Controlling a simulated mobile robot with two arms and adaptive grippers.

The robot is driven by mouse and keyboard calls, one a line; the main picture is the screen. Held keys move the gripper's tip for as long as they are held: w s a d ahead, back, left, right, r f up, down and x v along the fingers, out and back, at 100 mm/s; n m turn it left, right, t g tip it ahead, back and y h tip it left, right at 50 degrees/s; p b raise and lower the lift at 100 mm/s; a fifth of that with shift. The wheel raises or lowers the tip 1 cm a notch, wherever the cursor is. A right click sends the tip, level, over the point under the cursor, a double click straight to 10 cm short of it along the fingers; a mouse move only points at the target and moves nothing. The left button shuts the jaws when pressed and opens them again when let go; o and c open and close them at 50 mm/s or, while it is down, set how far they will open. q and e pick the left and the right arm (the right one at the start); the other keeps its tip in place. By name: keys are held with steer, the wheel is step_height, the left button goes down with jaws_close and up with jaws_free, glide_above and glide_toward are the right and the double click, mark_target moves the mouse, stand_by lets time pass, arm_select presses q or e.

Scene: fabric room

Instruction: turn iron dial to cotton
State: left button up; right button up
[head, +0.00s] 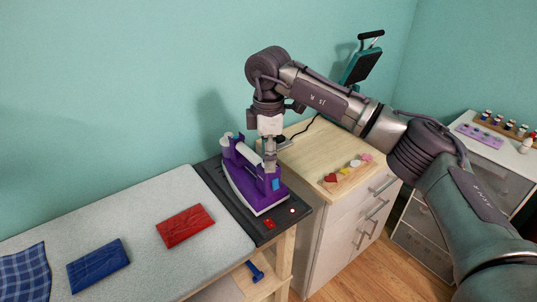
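The purple iron (236,180) with a pale handle stands on a dark grey rest (217,178) at the right end of the padded board. My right gripper (270,160) points straight down at the iron's right rear part, close above it or touching it; I cannot tell which. Its fingers are small and seen edge-on, so their opening is unclear. I cannot make out the dial or its setting. My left gripper is not in view.
Red (185,226) and blue (98,266) folded cloths and a checked cloth (25,275) lie on the grey padded board (130,215). A wooden-topped drawer cabinet (315,150) stands right of the iron, holding a small tray (346,181) of coloured shapes. A white cabinet (500,158) carries thread spools.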

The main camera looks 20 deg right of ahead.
steer(key=shift+r, duration=0.3)
step_height(320, 180, up, 11)
steer(key=shift+r, duration=0.2)
steer(key=shift+f, duration=0.1)
stand_by(0.3)
